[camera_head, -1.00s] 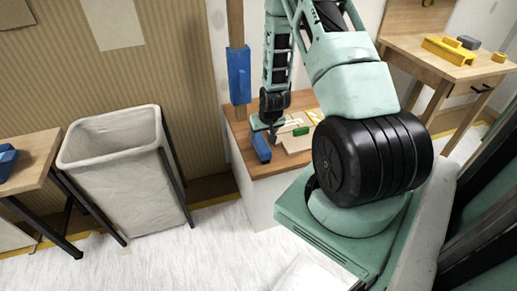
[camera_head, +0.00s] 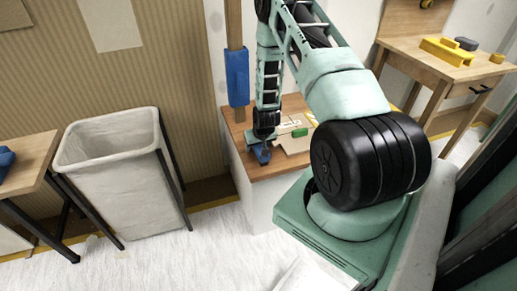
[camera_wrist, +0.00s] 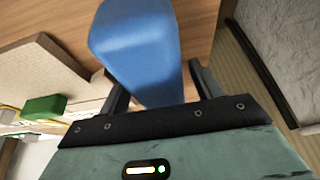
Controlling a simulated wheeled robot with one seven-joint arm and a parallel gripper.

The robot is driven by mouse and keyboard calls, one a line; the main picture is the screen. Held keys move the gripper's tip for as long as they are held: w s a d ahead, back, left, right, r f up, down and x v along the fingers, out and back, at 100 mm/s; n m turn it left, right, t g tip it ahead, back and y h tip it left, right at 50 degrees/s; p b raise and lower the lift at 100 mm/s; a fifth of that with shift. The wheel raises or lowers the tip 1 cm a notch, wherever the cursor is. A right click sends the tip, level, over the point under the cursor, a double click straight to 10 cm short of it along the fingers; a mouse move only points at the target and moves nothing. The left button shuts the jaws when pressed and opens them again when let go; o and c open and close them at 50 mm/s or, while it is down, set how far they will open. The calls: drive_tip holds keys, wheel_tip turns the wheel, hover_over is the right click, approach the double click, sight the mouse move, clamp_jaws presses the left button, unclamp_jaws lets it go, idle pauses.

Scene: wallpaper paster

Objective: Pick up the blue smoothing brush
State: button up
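The blue smoothing brush (camera_head: 263,156) lies on the wooden top of a white cabinet, near its left front edge. My gripper (camera_head: 262,142) is right over it and hides part of it. In the wrist view the brush (camera_wrist: 145,45) is a blue block, wide at the far end and narrower toward my gripper. My gripper's two fingers (camera_wrist: 155,85) stand apart, one on each side of the narrow part. A small gap seems to show beside the fingers, so I see no firm grip.
The cabinet's wooden top (camera_head: 285,168) also bears a green block (camera_head: 300,132) and flat tan boards (camera_head: 296,144) to the right. A blue item (camera_head: 237,76) is on a wooden post behind. A grey bin (camera_head: 120,180) stands left. A workbench (camera_head: 440,60) with yellow items is back right.

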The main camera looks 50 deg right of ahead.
drive_tip(key=c, duration=1.1)
drive_tip(key=shift+o, duration=0.2)
wheel_tip(320, 180, up, 10)
drive_tip(key=shift+p, duration=0.55)
